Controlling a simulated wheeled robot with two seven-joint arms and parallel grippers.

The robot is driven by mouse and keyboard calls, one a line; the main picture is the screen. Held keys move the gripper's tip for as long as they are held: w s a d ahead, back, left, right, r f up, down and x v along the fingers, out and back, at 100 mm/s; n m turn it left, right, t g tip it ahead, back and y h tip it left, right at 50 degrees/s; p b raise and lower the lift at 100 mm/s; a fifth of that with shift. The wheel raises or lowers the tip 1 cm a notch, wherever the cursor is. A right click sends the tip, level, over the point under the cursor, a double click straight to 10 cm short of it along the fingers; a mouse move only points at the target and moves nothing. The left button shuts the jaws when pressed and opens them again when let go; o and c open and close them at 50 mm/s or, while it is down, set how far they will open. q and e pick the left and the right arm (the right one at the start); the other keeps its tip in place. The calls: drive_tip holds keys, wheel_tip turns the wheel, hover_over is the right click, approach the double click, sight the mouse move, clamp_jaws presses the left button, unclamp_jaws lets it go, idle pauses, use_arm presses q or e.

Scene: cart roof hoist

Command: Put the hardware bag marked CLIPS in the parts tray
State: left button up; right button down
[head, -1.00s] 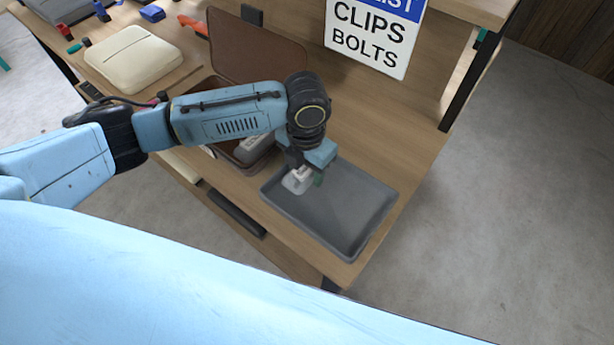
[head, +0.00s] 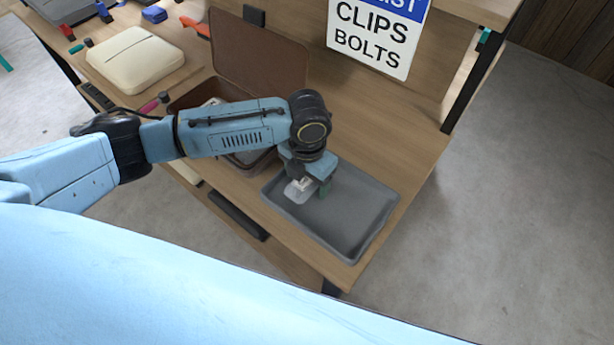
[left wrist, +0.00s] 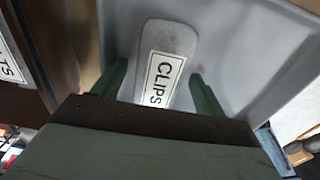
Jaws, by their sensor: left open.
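The hardware bag marked CLIPS (left wrist: 165,65) is a pale grey packet with a white label. It lies on the floor of the grey parts tray; in the head view the bag (head: 297,192) is at the tray's left end. The parts tray (head: 345,215) stands on the bench, and its floor also shows in the left wrist view (left wrist: 235,45). My left gripper (head: 312,190) is over the tray at the bag. In the left wrist view its green fingers (left wrist: 158,85) stand apart, one on each side of the bag, with gaps. My right gripper is not in view.
An open brown case (head: 262,158) stands left of the tray, partly hidden by my left arm. A sign (head: 376,35) reading CLIPS and BOLTS stands behind. A cream pouch (head: 135,60) and small tools lie farther left. The tray's right part is empty.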

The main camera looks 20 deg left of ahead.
use_arm(q)
wheel_tip(320, 180, up, 12)
drive_tip(key=p, duration=0.1)
drive_tip(key=shift+r+p, duration=0.2)
drive_tip(key=shift+p, duration=0.2)
